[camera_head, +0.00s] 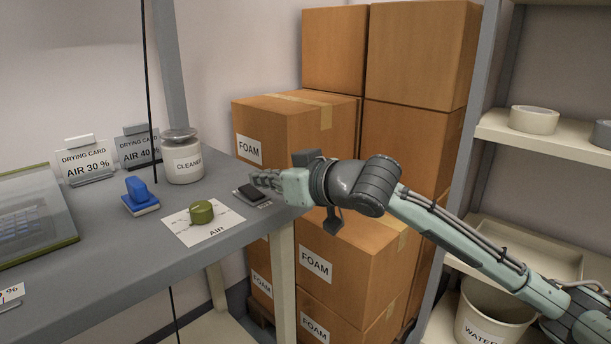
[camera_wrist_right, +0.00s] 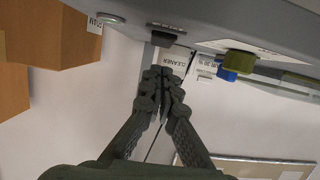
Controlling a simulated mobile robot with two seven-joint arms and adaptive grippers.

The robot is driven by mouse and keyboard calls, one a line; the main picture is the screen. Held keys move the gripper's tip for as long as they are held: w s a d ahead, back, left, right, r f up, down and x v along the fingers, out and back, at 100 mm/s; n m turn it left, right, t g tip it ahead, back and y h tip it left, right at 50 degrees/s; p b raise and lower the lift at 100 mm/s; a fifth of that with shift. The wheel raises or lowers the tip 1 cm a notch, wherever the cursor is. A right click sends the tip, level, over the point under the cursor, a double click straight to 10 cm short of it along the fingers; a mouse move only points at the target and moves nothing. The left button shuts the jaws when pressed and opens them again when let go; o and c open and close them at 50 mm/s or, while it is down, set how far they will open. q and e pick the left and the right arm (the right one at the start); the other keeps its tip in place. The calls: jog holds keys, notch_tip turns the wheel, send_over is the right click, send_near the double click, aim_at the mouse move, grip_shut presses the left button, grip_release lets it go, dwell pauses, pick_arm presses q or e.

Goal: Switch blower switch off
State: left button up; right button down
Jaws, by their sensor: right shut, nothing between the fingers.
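The blower switch (camera_head: 250,191) is a small black rocker on a light plate near the right end of the grey bench. It also shows in the right wrist view as a dark block (camera_wrist_right: 163,38). Which way the rocker is tipped I cannot tell. My right gripper (camera_head: 260,180) is shut and empty, with its fingertips close above and behind the switch in the head view. In the right wrist view its fingertips (camera_wrist_right: 164,73) are together, just below the switch in the picture. Contact is not clear. My left gripper is not in view.
A green AIR knob (camera_head: 201,212), a blue stamp-like object (camera_head: 140,196) and a CLEANER jar (camera_head: 183,160) stand on the bench (camera_head: 120,258). Drying cards (camera_head: 85,161) stand behind. Stacked FOAM boxes (camera_head: 350,262) are right of the bench; a shelf (camera_head: 548,134) stands further right.

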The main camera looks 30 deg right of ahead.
jog(key=shift+s+r+p, duration=0.1)
jog(key=shift+r+p, duration=0.55)
jog(key=shift+r, duration=0.1)
jog(key=shift+s+d+f, duration=0.2)
jog(key=shift+s+d, duration=0.05)
jog(key=shift+s, duration=0.35)
pick_arm(q)
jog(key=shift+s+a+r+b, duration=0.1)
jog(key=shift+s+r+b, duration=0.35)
jog(key=shift+b, duration=0.7)
pick_arm(e)
jog(key=s+d, duration=0.3)
jog(key=s, duration=0.5)
jog(key=shift+s+r, duration=0.2)
jog(key=shift+r, duration=0.25)
